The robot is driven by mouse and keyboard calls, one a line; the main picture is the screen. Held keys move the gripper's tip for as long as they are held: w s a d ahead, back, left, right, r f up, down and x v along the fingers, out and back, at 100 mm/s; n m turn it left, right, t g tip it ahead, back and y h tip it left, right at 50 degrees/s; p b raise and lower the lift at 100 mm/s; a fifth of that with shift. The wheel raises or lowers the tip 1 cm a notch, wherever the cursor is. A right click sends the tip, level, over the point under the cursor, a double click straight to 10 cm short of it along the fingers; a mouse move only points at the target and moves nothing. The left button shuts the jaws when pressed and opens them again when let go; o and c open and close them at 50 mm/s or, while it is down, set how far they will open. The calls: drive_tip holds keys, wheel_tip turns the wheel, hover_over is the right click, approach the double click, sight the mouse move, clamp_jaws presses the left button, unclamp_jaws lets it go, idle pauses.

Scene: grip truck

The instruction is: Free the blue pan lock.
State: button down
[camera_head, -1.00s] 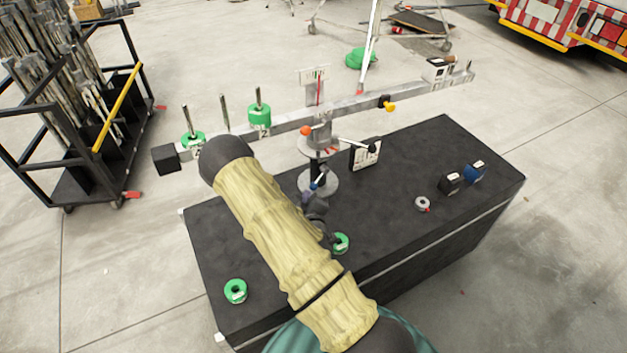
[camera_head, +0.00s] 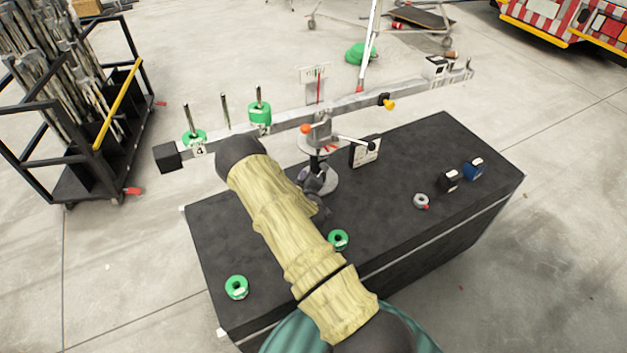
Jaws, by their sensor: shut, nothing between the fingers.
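The pan head (camera_head: 320,135) stands on a round grey base plate (camera_head: 328,187) on the black case and carries a long beam. The small blue lever low on its post, seen a second ago, is now mostly or wholly hidden behind my gripper (camera_head: 317,174). My gripper is at the foot of the post, small and partly covered by my own arm. Its fingers are shut with nothing between them. I cannot tell whether it touches the blue lever.
Green rings (camera_head: 236,287), a dark block (camera_head: 448,180) and a blue block (camera_head: 472,169) sit on the black case (camera_head: 410,160).

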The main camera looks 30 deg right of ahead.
drive_tip(key=shift+s+d+f, duration=0.2)
drive_tip(key=shift+d+f, duration=0.45)
drive_tip(key=shift+d, duration=0.1)
drive_tip(key=shift+s+d+f, duration=0.2)
drive_tip(key=shift+d+f, duration=0.4)
drive_tip(key=shift+d, duration=0.15)
